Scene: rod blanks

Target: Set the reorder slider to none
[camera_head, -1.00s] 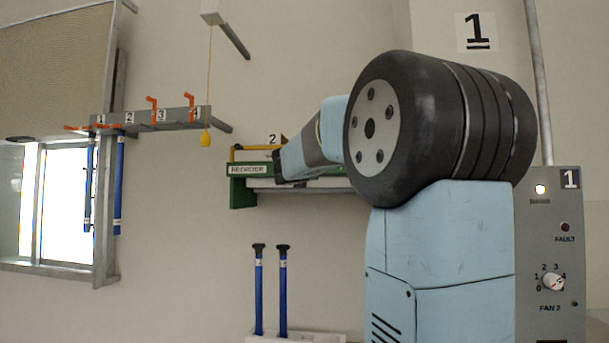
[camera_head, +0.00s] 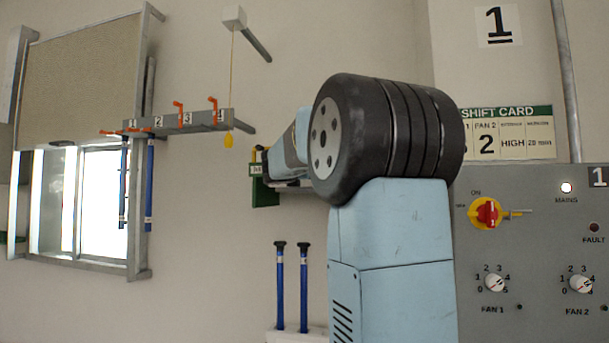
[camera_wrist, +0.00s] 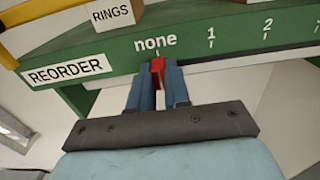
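In the wrist view the green reorder board (camera_wrist: 100,42) carries a white REORDER label (camera_wrist: 66,71) and a scale reading none, 1, 2 and on. The red slider tab (camera_wrist: 158,70) stands right under the word none, at the left end of the pale slot. My gripper (camera_wrist: 160,78) has a blue finger on each side of the tab and appears shut on it. In the head view the board's left end (camera_head: 264,193) shows, and my arm hides most of the rest. The tab cannot be seen there.
A RINGS box (camera_wrist: 113,14) sits on top of the board. A grey control panel (camera_head: 530,260) with fan knobs stands at right under a shift card (camera_head: 508,132). A hook rail (camera_head: 200,122) and a pull cord with yellow knob (camera_head: 228,141) are left of the board.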

